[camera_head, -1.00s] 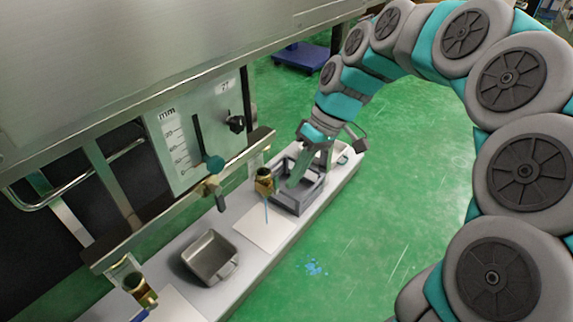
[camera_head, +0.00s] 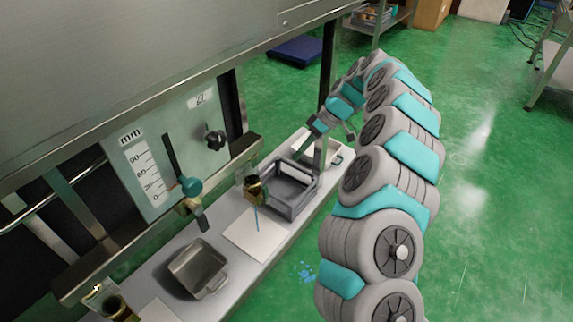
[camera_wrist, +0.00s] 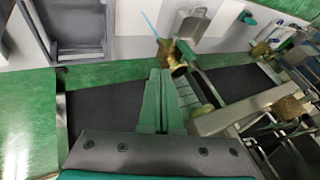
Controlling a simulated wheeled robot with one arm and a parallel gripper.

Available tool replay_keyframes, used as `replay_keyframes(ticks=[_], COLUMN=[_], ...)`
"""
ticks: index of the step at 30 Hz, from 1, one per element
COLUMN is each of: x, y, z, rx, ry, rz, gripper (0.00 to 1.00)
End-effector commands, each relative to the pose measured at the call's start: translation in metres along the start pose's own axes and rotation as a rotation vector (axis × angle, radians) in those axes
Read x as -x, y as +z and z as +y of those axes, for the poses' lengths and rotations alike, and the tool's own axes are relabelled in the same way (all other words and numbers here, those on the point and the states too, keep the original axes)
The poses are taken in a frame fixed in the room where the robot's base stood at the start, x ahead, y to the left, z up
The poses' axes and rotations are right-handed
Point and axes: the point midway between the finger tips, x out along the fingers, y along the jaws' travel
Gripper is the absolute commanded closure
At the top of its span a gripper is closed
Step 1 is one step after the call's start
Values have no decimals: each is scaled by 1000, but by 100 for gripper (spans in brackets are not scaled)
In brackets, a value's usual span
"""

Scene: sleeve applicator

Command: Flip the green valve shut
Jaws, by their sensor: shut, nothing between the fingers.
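I cannot surely tell which part is the green valve. A teal-green lever knob (camera_head: 189,186) sits on the slider below the mm scale, and a teal piece also shows at the top right of the wrist view (camera_wrist: 247,18). A brass nozzle (camera_head: 256,188) with a thin blue stream stands by the grey tray; it shows just beyond my fingertips in the wrist view (camera_wrist: 172,57). A small yellow-green part (camera_wrist: 207,108) lies to the right of my fingers there. My gripper (camera_head: 318,168) is shut and empty above the tray's far end, its green fingers together in the wrist view (camera_wrist: 160,75).
A grey tray (camera_head: 277,207), a white sheet (camera_head: 262,243) and a metal pan (camera_head: 214,283) lie on the bench. The machine panel (camera_head: 148,172) with a black knob (camera_head: 214,138) stands to the left. Green floor (camera_head: 470,190) is open at the right.

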Motion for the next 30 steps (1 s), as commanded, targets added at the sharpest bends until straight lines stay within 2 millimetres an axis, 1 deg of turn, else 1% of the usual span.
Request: replay_keyframes(ticks=[5,15,17,22,30], x=[-29,-96,-96,-105,-111], y=[-1,-1,-1,0,0], z=[-4,-4,-12,-27,-36], rx=[2,1,2,1,2], ry=[-8,-6,-6,-7,-1], rz=[-4,-3,0,0,1], gripper=[100,100,100,100,100])
